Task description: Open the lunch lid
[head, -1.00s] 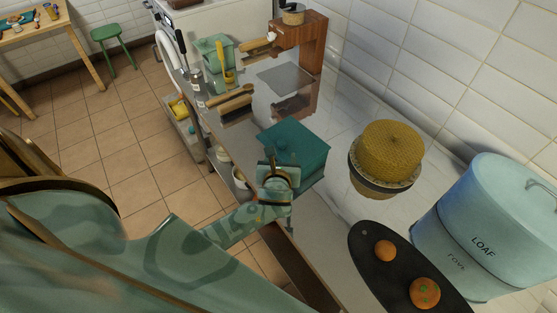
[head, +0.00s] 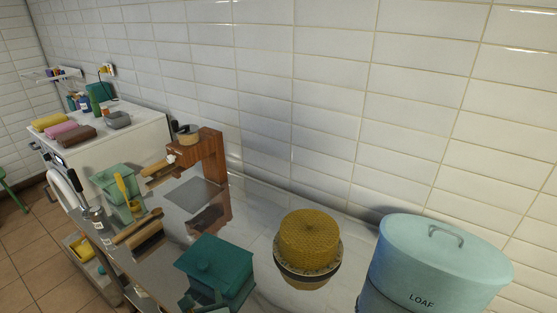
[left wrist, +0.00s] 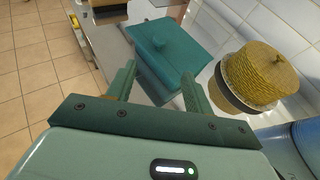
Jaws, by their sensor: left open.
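A teal lunch box (head: 232,285) stands on the shiny counter, with its flat teal lid (head: 222,252) down on it and a small knob on the lid. It also shows in the left wrist view, where the lid (left wrist: 178,48) lies beyond my fingers. My left gripper (left wrist: 160,88) is open and empty, its two fingers spread on the near side of the box. I cannot tell whether they touch it. In the head view my left gripper (head: 204,303) shows only partly at the bottom edge, in front of the box. My right gripper is out of view.
A yellow woven domed container (head: 311,237) stands right of the box, and a large pale blue LOAF bin (head: 437,265) farther right. A brown wooden stand (head: 212,165), a wooden-handled tool and a pale green box (head: 118,190) are behind left. A tiled wall bounds the counter.

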